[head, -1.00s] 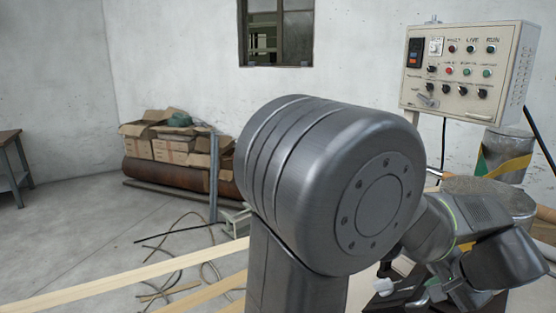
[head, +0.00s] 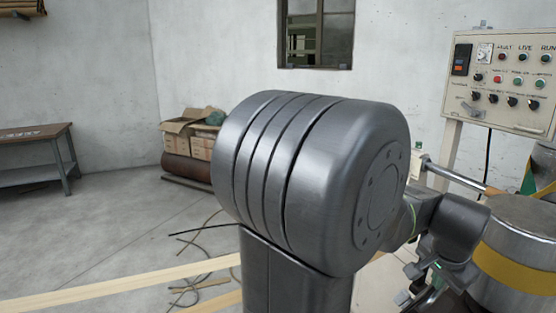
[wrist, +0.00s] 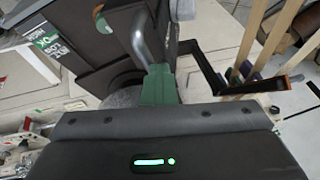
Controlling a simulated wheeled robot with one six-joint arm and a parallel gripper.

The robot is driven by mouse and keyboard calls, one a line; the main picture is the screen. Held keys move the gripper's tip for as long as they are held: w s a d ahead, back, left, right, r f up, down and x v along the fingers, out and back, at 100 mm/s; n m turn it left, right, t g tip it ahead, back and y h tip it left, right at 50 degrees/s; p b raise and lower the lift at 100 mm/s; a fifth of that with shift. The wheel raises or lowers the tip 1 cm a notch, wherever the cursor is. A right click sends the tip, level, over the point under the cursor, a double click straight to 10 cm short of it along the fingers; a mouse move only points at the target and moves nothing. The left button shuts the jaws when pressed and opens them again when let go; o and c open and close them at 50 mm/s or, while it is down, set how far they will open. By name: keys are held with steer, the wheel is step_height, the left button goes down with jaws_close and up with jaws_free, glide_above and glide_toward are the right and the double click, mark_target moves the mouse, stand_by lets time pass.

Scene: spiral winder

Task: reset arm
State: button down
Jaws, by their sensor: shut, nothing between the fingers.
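My arm fills the middle of the head view, with a large grey joint (head: 310,180) nearest the camera. The wrist links reach out to its right. My gripper (head: 422,282) hangs low at the right of the head view, partly hidden by the arm. It is shut and holds nothing. It is beside a steel drum with a yellow band (head: 505,265); I cannot tell whether they touch. The wrist view shows a dark housing with a green light (wrist: 155,161) across the bottom; the fingertips cannot be made out there.
A control panel (head: 505,85) stands at the right. A workbench (head: 35,160) is at the left. Cardboard boxes (head: 195,140) lie by the back wall. Timber strips (head: 115,290) and loose cables cross the floor. The wrist view shows a dark box with a white-and-green label (wrist: 48,40).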

steer(key=w+a+f+g+h+b, duration=0.1)
steer(key=w+a+g+h, duration=0.1)
steer(key=w+a+g, duration=0.1)
steer(key=shift+w+a+f+n, duration=0.3)
steer(key=shift+w+a, duration=0.4)
steer(key=shift+w, duration=0.3)
